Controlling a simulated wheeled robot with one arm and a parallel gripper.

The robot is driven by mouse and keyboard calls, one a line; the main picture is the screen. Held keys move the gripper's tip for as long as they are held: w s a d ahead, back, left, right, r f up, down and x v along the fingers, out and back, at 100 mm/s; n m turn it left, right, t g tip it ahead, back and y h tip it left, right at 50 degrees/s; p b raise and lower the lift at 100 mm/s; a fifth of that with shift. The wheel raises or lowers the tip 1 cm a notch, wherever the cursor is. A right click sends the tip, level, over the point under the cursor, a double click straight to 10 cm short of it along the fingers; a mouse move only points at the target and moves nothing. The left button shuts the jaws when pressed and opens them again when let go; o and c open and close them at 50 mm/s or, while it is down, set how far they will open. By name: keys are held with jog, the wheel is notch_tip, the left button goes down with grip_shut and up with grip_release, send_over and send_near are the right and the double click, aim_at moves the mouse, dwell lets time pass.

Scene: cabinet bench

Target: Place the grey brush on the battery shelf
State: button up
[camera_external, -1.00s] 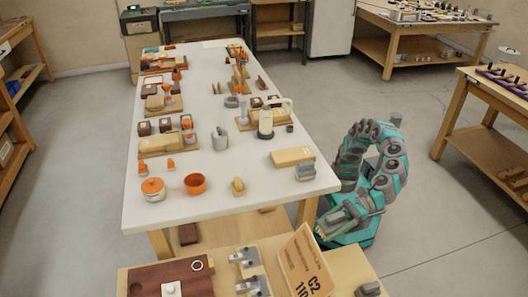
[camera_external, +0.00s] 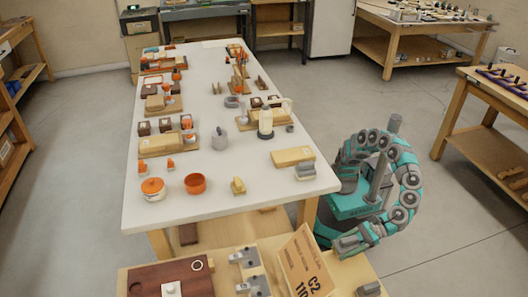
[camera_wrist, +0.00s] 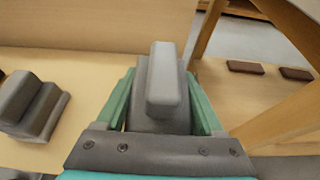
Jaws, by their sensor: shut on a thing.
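In the wrist view, my gripper (camera_wrist: 160,105) is shut on a grey block-like thing with a raised bar, which I take to be the grey brush (camera_wrist: 163,80). A pale wooden surface lies below it; I cannot tell whether the brush touches that surface. In the external view, my gripper (camera_external: 347,244) is low by the right end of the near wooden bench (camera_external: 345,268), and the brush is hard to make out there. I cannot tell which surface is the battery shelf. Two dark brown blocks (camera_wrist: 270,70) lie on a wooden board at the right in the wrist view.
A similar grey stepped thing (camera_wrist: 30,105) stands left of my gripper. A tilted board marked C2 (camera_external: 304,262) stands on the near bench, left of my gripper. The white-topped table (camera_external: 215,205) is behind, crowded with objects; its wooden leg (camera_external: 308,213) is close by.

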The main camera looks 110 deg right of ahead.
aim_at(353, 238)
notch_tip(353, 238, down, 4)
jog(key=shift+r, duration=0.2)
jog(key=o, duration=1.5)
jog(key=shift+f, duration=0.1)
jog(key=s+r, duration=0.3)
notch_tip(353, 238, up, 4)
jog(key=shift+w+p, duration=0.1)
jog(key=shift+p, duration=0.45)
jog(key=shift+r, duration=0.7)
